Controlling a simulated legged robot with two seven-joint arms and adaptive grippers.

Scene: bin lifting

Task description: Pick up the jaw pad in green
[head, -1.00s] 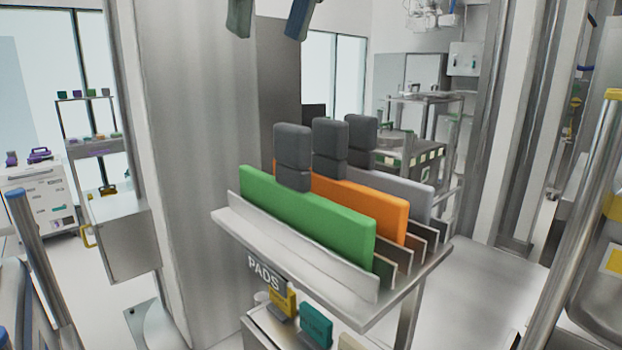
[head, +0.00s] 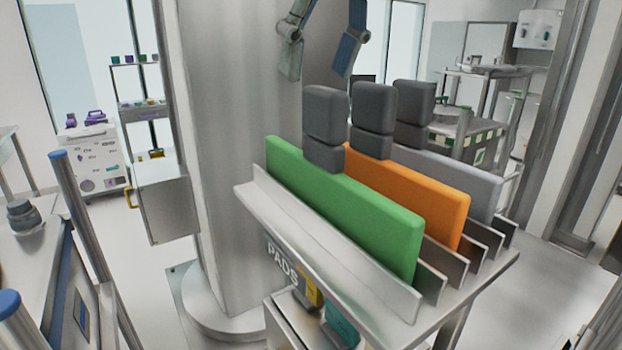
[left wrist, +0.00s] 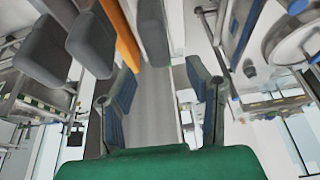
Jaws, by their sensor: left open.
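The green jaw pad (head: 345,205) stands upright in the front slot of a metal rack (head: 330,265) labelled PADS. It has a dark grey handle block (head: 325,128) on top. My left gripper (head: 318,75) hangs above and behind the green pad's handle, fingers pointing down, open and empty, apart from the pad. In the left wrist view the two fingers (left wrist: 160,95) are spread with nothing between them. Grey handle blocks (left wrist: 90,45) show at the upper left there. My right gripper is not in view.
An orange pad (head: 405,195) and a grey pad (head: 450,180) with similar handles stand close behind the green one. A thick metal column (head: 235,170) rises just left of the rack. Yellow and teal items (head: 342,325) sit below the rack.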

